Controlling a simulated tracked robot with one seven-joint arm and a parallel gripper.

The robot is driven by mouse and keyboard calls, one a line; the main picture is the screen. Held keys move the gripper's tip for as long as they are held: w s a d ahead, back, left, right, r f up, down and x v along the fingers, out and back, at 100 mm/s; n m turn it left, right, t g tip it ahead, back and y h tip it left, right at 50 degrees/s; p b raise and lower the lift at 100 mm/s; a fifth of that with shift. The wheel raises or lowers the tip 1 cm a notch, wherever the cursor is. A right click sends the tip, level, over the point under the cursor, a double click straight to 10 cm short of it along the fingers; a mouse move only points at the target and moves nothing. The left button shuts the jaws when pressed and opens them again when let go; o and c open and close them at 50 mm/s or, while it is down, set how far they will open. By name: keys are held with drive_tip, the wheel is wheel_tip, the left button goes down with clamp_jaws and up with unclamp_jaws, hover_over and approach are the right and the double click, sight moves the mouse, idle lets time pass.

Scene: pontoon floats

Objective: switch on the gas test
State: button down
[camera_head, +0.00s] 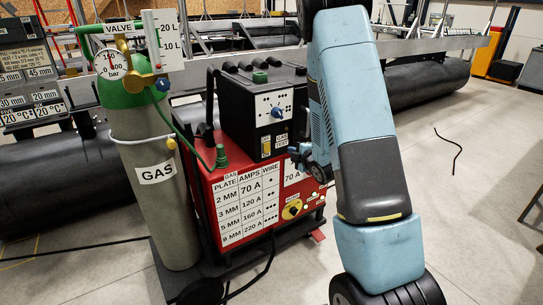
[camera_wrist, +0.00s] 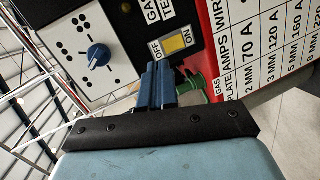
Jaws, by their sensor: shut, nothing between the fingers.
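The gas test switch is a yellow rocker (camera_wrist: 174,43) with OFF and ON labels, under a GAS TEST label on the black unit. I cannot tell which side is pressed. It also shows small in the head view (camera_head: 266,146), on the front of the black box. My gripper (camera_wrist: 158,68) is shut and empty, its blue fingers pointing at the panel just below the switch in the wrist view. I cannot tell whether the tips touch the panel. In the head view my gripper (camera_head: 298,152) is right of the switch, partly hidden by my arm.
A blue selector knob (camera_wrist: 98,56) sits left of the switch in the wrist view. The red welder (camera_head: 241,208) carries the black box. A gas cylinder (camera_head: 156,185) with gauge and green hose stands left. A green hose fitting (camera_wrist: 193,86) is close beside my fingers.

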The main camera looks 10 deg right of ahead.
sight(268, 152)
wheel_tip(268, 152, down, 6)
drive_tip(key=s+n+y, duration=0.1)
drive_tip(key=n+y, duration=0.1)
drive_tip(key=n, duration=0.1)
drive_tip(key=shift+s+a+t, duration=0.2)
drive_tip(key=shift+a+t, duration=0.2)
drive_tip(key=shift+a, duration=0.05)
drive_tip(key=shift+r, duration=0.15)
drive_tip(key=x, duration=1.4)
drive_tip(key=shift+a, duration=0.1)
